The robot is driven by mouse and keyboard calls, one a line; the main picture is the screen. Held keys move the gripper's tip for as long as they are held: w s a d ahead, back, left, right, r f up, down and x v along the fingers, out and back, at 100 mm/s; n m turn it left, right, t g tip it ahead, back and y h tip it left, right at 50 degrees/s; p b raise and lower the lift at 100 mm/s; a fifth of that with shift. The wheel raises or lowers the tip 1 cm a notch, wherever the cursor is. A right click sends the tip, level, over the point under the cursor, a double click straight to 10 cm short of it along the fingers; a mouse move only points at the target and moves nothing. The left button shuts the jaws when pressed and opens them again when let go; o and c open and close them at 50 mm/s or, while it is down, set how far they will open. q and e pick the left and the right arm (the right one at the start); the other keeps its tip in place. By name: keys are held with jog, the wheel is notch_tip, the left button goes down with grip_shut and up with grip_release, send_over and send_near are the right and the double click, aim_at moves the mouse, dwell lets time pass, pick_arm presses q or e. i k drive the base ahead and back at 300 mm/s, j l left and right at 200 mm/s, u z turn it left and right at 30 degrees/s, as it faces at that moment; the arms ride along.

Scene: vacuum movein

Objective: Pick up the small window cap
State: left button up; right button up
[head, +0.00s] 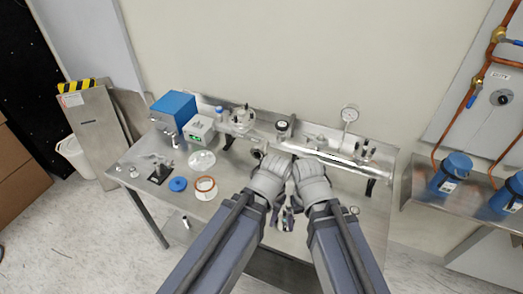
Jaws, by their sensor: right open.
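I cannot surely tell which part is the small window cap. A small round part (354,210) lies on the steel bench (225,211), just right of my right forearm. Small dark and metallic parts (288,217) show between my forearms, too small to name. My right gripper (293,188) is open over the front middle of the bench, its fingers hardly visible beside the bulky wrist. My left gripper (268,180) is close beside it on the left. Its fingertips are hidden, so its jaw state is unclear. My arms cover part of the bench front.
A long metal tube (341,162) lies behind my grippers, with a gauge (349,114) at its back. To the left are a copper-coloured ring (205,187), a blue cap (178,184), a clear disc (201,160) and a blue box (174,108). The left front bench is fairly clear.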

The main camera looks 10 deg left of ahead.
aim_at(283, 220)
jog(key=u, duration=1.75)
jog(key=k+j, duration=0.1)
jog(key=k, duration=0.55)
jog(key=k+j, duration=0.1)
jog(key=k, duration=0.6)
